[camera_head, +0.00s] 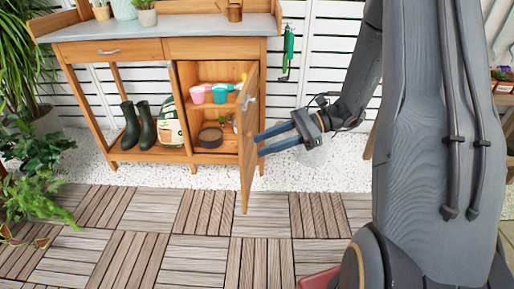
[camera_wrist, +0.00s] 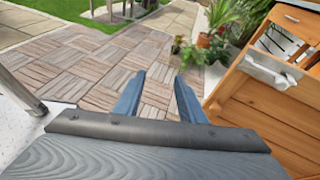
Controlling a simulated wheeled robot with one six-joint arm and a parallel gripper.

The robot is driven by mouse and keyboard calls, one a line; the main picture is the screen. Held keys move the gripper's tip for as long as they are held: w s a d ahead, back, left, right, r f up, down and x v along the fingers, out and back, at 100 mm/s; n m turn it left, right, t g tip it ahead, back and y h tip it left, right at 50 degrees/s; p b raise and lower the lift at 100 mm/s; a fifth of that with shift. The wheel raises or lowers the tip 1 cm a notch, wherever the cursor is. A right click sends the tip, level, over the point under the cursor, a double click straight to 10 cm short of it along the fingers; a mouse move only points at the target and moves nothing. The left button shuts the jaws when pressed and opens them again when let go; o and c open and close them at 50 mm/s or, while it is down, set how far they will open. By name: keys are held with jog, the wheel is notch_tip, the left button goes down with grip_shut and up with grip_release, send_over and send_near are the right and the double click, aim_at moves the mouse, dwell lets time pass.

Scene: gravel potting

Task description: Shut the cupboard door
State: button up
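The wooden cupboard door (camera_head: 248,140) stands wide open, swung out toward the camera from the right part of the potting bench. My gripper (camera_head: 257,145) is at the right, outer side of the door, below the handle. Its two blue fingers are apart with nothing between them, also in the wrist view (camera_wrist: 160,76). The fingers look close to the door; I cannot tell whether they touch it.
The open cupboard (camera_head: 212,70) holds a pink cup (camera_head: 197,95), a teal cup (camera_head: 220,93) and a dark round dish (camera_head: 210,137). Green boots (camera_head: 130,125) and a bag (camera_head: 171,122) stand on the lower shelf to the left. The decking (camera_head: 205,215) in front is clear.

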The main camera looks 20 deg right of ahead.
jog(key=w+d+f+m+t+y+b, duration=0.2)
jog(key=w+d+f+m+t+b, duration=0.3)
jog(key=w+d, duration=0.35)
jog(key=w+a+t, duration=0.1)
jog(key=w+a, duration=0.2)
jog(key=a, duration=0.4)
jog(key=shift+a+f+b, duration=0.15)
jog(key=shift+b, duration=0.25)
jog(key=shift+w, duration=0.1)
grip_shut()
